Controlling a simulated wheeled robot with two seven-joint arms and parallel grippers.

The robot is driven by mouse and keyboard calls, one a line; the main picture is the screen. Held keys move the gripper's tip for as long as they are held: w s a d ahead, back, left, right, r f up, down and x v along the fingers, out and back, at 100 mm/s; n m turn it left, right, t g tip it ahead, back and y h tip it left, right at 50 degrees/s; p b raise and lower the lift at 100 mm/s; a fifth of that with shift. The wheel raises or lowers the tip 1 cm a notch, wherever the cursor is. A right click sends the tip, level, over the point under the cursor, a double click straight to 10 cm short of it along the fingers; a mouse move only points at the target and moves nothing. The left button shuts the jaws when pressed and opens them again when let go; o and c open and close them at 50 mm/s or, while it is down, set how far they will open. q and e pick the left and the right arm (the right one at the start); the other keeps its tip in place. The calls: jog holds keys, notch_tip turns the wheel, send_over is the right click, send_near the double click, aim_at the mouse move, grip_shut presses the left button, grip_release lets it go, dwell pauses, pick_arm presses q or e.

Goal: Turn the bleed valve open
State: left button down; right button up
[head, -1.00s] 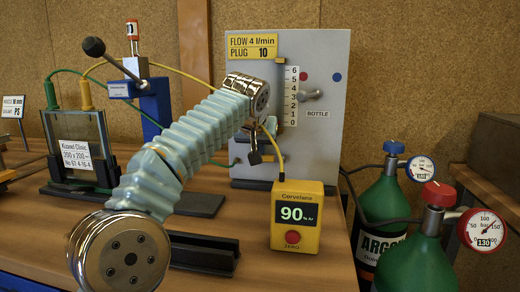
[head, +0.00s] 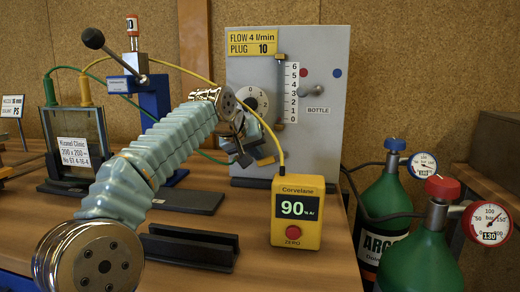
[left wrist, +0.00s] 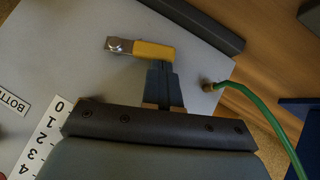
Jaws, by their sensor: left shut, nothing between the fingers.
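The bleed valve is probably the yellow-handled lever (left wrist: 155,49) with a silver pivot, on the grey panel (left wrist: 75,40) in the left wrist view. My left gripper (left wrist: 162,66) is shut and empty, its fingertips right beside the handle's edge; I cannot tell whether they touch. My right gripper is not in view.
A dial marked 0 and 1 (head: 258,100) and a BOTTLE lever (head: 312,91) are above and right of the gripper. A green hose (left wrist: 270,120) runs close by. Gas bottles (head: 415,262) stand at right.

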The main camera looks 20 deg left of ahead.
pick_arm(q)
notch_tip(320, 180, down, 4)
jog(key=n+h+b, duration=0.1)
jog(key=b, duration=0.1)
jog(key=n+t+h+b, duration=0.1)
jog(key=b, duration=0.1)
jog(key=t+h+b, duration=0.1)
jog(key=h+b, duration=0.1)
jog(key=shift+f+n, duration=0.25)
jog(key=shift+n, duration=0.15)
jog(key=shift+d+f+n+t+h+b, duration=0.15)
jog(key=shift+f+n+t+h+b, duration=0.15)
jog(key=shift+n+h+b, duration=0.35)
jog(key=shift+w+d+f+m+b, duration=0.15)
jog(key=shift+d+f+m+b, duration=0.1)
jog(key=shift+d+f+b, duration=0.2)
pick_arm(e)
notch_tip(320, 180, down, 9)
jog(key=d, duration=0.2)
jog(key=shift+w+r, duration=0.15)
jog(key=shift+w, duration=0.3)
pick_arm(q)
jog(key=shift+d, duration=0.1)
jog(key=shift+r+p, duration=0.75)
jog(key=shift+r, duration=0.1)
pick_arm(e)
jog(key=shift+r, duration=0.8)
